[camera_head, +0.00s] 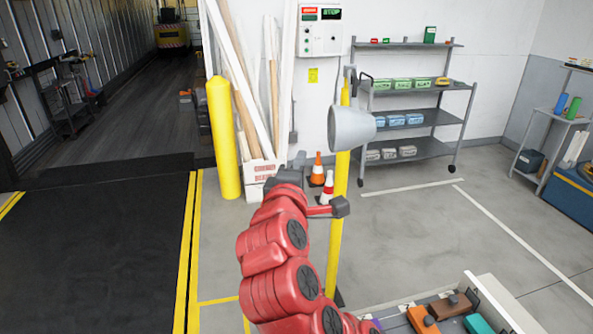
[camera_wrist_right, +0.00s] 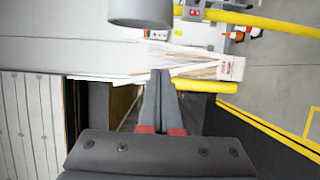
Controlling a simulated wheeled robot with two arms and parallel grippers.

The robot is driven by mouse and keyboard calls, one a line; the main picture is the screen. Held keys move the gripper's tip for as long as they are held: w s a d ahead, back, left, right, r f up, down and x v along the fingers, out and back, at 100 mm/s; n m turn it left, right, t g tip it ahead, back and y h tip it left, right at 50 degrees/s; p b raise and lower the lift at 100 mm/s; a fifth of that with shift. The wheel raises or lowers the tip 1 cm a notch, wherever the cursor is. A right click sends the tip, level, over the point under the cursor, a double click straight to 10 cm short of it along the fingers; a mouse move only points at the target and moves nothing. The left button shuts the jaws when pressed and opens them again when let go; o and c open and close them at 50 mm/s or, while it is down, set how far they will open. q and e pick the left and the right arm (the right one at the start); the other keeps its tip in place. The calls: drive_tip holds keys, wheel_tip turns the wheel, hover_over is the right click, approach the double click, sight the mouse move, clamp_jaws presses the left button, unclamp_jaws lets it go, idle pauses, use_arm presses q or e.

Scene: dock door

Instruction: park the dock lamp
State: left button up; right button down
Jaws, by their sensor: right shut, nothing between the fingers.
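The dock lamp is a grey bell-shaped head (camera_head: 350,127) hung from a dark bracket (camera_head: 350,82) at the top of a yellow post (camera_head: 340,190). Its wide mouth faces left in the head view. In the right wrist view the lamp head (camera_wrist_right: 140,10) is cut off by the top edge. My right gripper (camera_head: 298,160) is below and left of the lamp, apart from it, and largely hidden by its own red wrist. In the wrist view its fingers (camera_wrist_right: 160,76) are together with nothing between them. My left gripper is not in view.
A yellow bollard (camera_head: 223,140) stands left of the gripper, beside a white box (camera_head: 262,170) of long boards. Orange cones (camera_head: 317,170) stand near the post. A shelf rack (camera_head: 415,105) is behind. A bin of coloured items (camera_head: 440,310) is at bottom right. The trailer opening is left.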

drive_tip(key=shift+w+d+p, duration=1.5)
drive_tip(key=shift+w+d, duration=0.5)
drive_tip(key=shift+d, duration=0.15)
drive_tip(key=shift+w, duration=0.1)
